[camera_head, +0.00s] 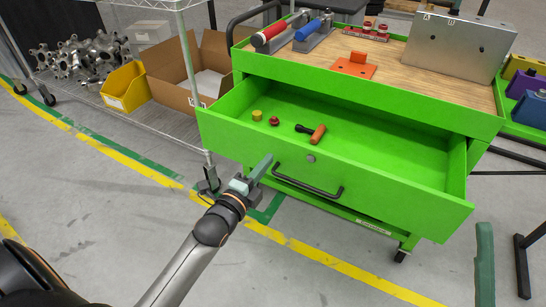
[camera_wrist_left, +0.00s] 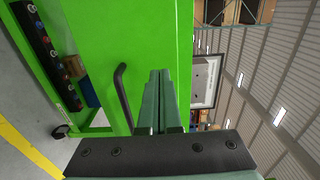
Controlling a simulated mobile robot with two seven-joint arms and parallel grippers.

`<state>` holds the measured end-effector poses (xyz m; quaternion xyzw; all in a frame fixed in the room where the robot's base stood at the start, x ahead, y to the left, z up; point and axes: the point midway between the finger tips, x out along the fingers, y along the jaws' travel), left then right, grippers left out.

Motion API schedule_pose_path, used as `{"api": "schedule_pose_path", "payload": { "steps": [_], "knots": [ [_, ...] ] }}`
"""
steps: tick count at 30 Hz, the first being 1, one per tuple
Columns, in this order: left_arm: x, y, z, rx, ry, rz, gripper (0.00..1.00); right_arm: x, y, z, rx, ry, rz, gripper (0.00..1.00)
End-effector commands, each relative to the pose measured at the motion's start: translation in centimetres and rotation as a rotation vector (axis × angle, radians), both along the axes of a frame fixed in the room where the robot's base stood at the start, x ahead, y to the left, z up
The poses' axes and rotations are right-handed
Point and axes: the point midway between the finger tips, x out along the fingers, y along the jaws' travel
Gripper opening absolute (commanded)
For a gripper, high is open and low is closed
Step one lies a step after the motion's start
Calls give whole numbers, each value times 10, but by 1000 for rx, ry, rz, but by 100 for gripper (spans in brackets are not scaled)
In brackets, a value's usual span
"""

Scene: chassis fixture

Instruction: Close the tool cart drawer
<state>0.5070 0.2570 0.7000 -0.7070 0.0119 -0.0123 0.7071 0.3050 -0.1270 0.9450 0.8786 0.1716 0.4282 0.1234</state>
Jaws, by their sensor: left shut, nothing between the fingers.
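The green tool cart (camera_head: 360,92) has its top drawer (camera_head: 235,140) pulled well out, with its inside in plain view. A black bar handle (camera_head: 308,182) is on the drawer front and also shows in the left wrist view (camera_wrist_left: 123,98). My left gripper (camera_head: 262,166) is shut and empty, with its fingertips close to the drawer front, left of the handle. In the left wrist view the shut fingers (camera_wrist_left: 160,74) point at the green front; I cannot tell whether they touch it. A teal finger at the lower right looks like part of my right gripper (camera_head: 485,262).
The drawer holds an orange-handled tool (camera_head: 317,134), a red knob (camera_head: 274,121) and a yellow cap (camera_head: 257,115). A wire rack with a cardboard box (camera_head: 190,70) and yellow bin (camera_head: 125,87) stands left. Clamps and a metal plate (camera_head: 458,45) sit on the cart top.

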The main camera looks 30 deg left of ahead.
Motion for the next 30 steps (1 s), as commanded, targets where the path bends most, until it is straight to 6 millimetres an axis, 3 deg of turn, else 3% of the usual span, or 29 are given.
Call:
{"api": "schedule_pose_path", "payload": {
  "steps": [3, 9, 25, 30],
  "knots": [
    [18, -1, -1, -1, -2, 0, 0, 1, 0, -9, 4, 10, 6, 66],
    [34, -2, -1, -1, 0, -1, 0, 2, 1, -14, 10, 19, 11, 66],
    [40, -2, 0, 0, 0, -1, 0, 2, 1, -15, 12, 23, 13, 66],
    [54, -2, 0, 2, -1, -1, 0, 2, 1, -17, 13, 23, 13, 66]
  ]
}}
